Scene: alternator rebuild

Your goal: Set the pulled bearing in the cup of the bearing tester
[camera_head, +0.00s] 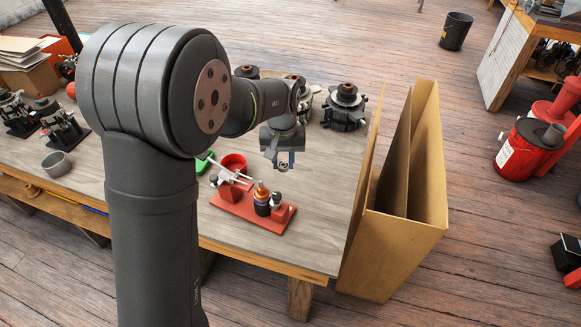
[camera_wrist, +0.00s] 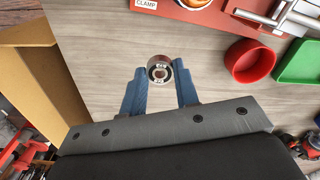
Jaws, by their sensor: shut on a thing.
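My gripper (camera_head: 284,166) hangs above the bench, right of its middle, behind the red fixture. In the wrist view its two blue fingers (camera_wrist: 159,82) are shut on the bearing (camera_wrist: 159,71), a small metal ring with a dark-edged bore. The bearing sits between the fingertips, its face toward the wrist camera, and appears clear of the bench top. I cannot tell for sure which device is the bearing tester. Two dark devices, one (camera_head: 62,127) beside another (camera_head: 17,113), stand at the bench's left, near a grey open cup (camera_head: 56,163).
A red fixture (camera_head: 232,208) labelled CLAMP in the wrist view holds an upright part. A red round dish (camera_wrist: 249,61) and green tray (camera_wrist: 298,63) lie near it. Dark round parts (camera_head: 345,107) stand behind my gripper. A tall cardboard box (camera_head: 405,245) borders the bench's right edge.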

